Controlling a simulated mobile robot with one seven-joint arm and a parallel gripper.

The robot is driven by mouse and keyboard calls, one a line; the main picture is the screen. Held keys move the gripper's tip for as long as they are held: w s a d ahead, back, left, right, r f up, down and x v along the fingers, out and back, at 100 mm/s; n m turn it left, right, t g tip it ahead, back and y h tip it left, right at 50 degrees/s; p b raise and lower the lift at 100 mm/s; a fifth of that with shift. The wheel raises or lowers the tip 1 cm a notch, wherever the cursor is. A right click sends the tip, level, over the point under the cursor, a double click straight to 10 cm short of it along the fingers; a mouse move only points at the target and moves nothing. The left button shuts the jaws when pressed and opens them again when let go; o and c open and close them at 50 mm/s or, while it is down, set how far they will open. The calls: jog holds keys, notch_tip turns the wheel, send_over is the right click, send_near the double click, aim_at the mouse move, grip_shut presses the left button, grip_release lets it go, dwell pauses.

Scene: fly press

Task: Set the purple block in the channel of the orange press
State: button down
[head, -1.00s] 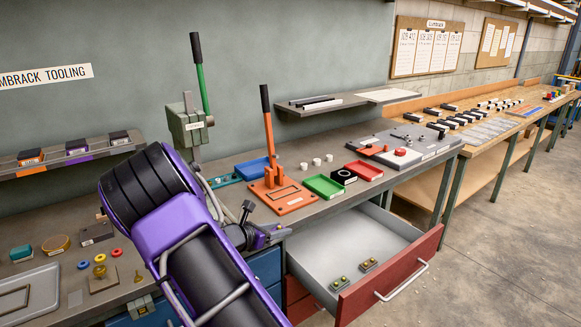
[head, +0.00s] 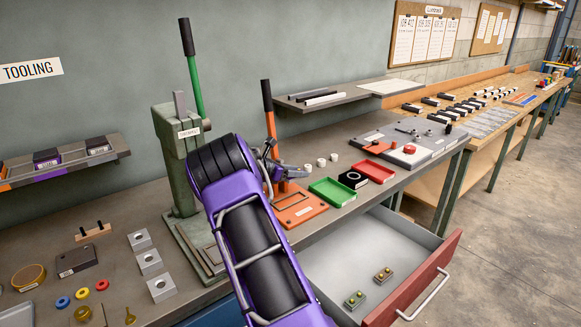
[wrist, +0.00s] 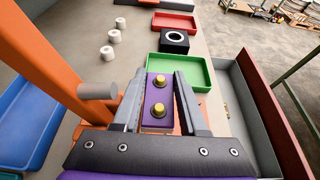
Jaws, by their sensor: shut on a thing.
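The purple block (wrist: 158,98), with two yellow studs on top, is between the fingers of my gripper (wrist: 160,82) in the wrist view. My gripper is shut on it. In the head view my gripper (head: 292,172) is just above the base of the orange press (head: 298,210), beside its lever (head: 267,97). The block cannot be made out there. The base has a dark rectangular outline in its top, partly in view. In the wrist view the press's orange column (wrist: 45,55) rises close on the left. The channel is hidden beneath the block and gripper.
A green press (head: 180,150) stands left of my arm. A green tray (head: 332,190), a black block with a white ring (head: 353,179) and a red tray (head: 370,171) lie right of the orange press. An open drawer (head: 400,245) juts out below. White cylinders (wrist: 107,53) stand behind.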

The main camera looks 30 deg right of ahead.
jog(key=b, duration=0.3)
send_over(297, 198)
jog(key=shift+w+f, duration=0.1)
jog(key=shift+f, duration=2.25)
jog(key=shift+f+b, duration=0.65)
jog(key=shift+f, duration=0.35)
jog(key=shift+f, duration=0.6)
dwell(0.4)
jog(key=shift+c, duration=1.8)
grip_release()
jog(key=shift+f, duration=0.1)
